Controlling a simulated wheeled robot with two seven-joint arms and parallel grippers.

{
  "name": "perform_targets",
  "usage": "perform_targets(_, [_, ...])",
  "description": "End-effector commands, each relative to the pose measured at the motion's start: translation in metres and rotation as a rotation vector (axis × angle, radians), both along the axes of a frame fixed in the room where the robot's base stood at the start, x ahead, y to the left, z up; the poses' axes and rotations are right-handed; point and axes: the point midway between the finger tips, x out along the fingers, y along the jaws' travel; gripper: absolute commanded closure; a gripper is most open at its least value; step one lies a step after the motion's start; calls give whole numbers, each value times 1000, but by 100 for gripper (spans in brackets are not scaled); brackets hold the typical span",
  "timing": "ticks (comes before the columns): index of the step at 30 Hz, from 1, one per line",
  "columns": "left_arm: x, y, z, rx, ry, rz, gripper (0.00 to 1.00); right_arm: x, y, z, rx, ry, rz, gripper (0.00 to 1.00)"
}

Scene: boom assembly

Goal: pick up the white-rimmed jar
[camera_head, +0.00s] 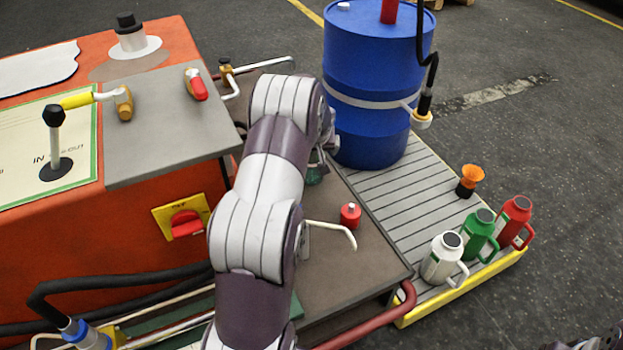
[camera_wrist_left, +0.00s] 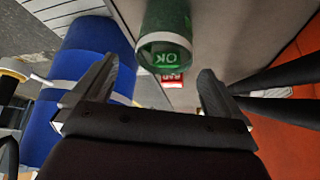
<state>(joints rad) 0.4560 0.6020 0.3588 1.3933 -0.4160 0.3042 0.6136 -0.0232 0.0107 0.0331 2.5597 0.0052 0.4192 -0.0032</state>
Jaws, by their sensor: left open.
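A green jar (camera_wrist_left: 166,30) with a pale rim around a green end marked "OK" is at the top middle of the left wrist view. In the head view only a small green piece (camera_head: 315,175) of it shows beside my arm; the rest is hidden. My left gripper (camera_wrist_left: 158,70) is open and empty, its two dark fingers pointing toward the jar, with the jar's marked end just beyond the fingertips. In the head view this gripper (camera_head: 328,150) is mostly hidden behind my own wrist. A dark part at the bottom right corner may be my right gripper (camera_head: 592,341).
A red container (camera_head: 350,215) and a pale bent handle (camera_head: 335,232) are close to my arm on the grey bench (camera_head: 330,275). A blue barrel (camera_head: 372,80) stands behind. White, green and red jugs (camera_head: 480,237) stand at the right platform edge. An orange machine (camera_head: 130,225) is left.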

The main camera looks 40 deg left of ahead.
Motion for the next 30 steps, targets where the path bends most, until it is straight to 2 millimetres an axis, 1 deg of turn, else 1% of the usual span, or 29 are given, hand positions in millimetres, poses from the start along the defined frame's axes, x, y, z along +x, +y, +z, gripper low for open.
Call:
perform_targets(1, [3,3,-12,-1,1,0,0,0,0,-7,0,0,0,57])
perform_targets(5, [9,8,-23,1,1,-2,0,0,0,-11,0,1,0,57])
perform_targets(10, [14,18,-57,-1,1,0,0,0,0,-33,0,1,0,57])
perform_targets(12, [18,22,-65,0,1,-1,0,0,0,-37,0,1,0,57])
perform_targets(15, [22,25,-69,0,-1,-1,0,0,0,-38,0,1,0,57])
perform_targets(21, [22,25,-68,0,0,-1,0,0,0,-37,0,0,0,57])
perform_targets(22, [22,25,-68,0,0,-1,6,0,0,-37,0,0,0,57])
perform_targets(23, [22,25,-68,0,0,-2,16,0,0,-37,0,0,0,57])
perform_targets(24, [22,25,-68,0,0,-2,29,0,0,-37,0,0,0,57])
perform_targets(27, [22,25,-68,0,0,-2,58,0,0,-37,0,1,0,57])
perform_targets(30, [23,25,-68,1,-1,-2,58,0,0,-37,0,1,0,57])
